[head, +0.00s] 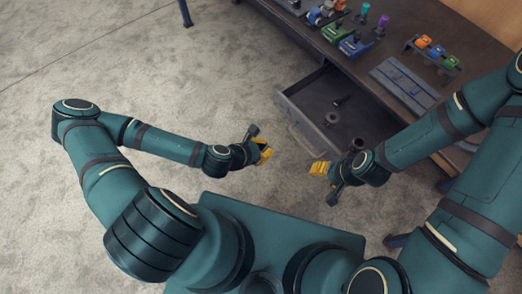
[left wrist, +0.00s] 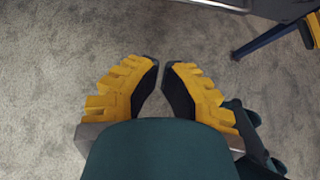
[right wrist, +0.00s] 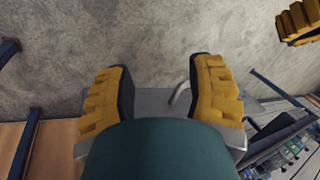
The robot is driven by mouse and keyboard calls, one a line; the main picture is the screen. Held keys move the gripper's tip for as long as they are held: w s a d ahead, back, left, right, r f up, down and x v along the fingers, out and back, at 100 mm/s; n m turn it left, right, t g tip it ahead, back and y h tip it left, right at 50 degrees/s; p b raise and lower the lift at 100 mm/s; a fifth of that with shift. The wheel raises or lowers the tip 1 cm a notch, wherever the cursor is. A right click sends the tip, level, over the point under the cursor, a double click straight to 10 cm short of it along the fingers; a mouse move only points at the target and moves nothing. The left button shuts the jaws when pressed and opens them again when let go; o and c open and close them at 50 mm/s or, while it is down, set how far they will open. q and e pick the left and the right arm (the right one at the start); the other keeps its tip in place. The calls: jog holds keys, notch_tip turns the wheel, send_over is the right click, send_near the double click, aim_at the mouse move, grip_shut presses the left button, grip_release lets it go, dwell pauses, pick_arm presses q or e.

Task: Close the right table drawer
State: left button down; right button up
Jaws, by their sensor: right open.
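The right table drawer (head: 290,112) is pulled out from the dark table (head: 390,48) in the head view. Its grey front and a bar handle face my body. Several small dark parts lie inside. My right gripper (head: 320,169) is open and empty, just in front of the drawer's near corner. In the right wrist view, the grey drawer front and handle (right wrist: 180,93) show between and beyond the right fingers (right wrist: 160,75); I cannot tell if they touch. My left gripper (head: 265,152) is partly open and empty, left of the drawer front over the floor. Its fingers (left wrist: 161,66) show nothing between them.
On the table top stand coloured clamps (head: 350,45), a rack with orange and green parts (head: 432,50) and a grey-blue flat panel (head: 404,84). A blue table leg (head: 185,12) stands at the top left. The carpeted floor left of the drawer is clear.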

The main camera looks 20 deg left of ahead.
aim_at(337, 102)
pick_arm(q)
jog(key=w+d+f+b, duration=0.1)
jog(key=w+d+f, duration=0.2)
jog(key=w+d, duration=0.2)
jog(key=shift+w+d+f, duration=0.15)
jog(key=shift+w+d, duration=0.05)
jog(key=shift+w, duration=0.9)
pick_arm(e)
jog(key=shift+f, duration=0.75)
pick_arm(q)
jog(key=shift+w, duration=0.1)
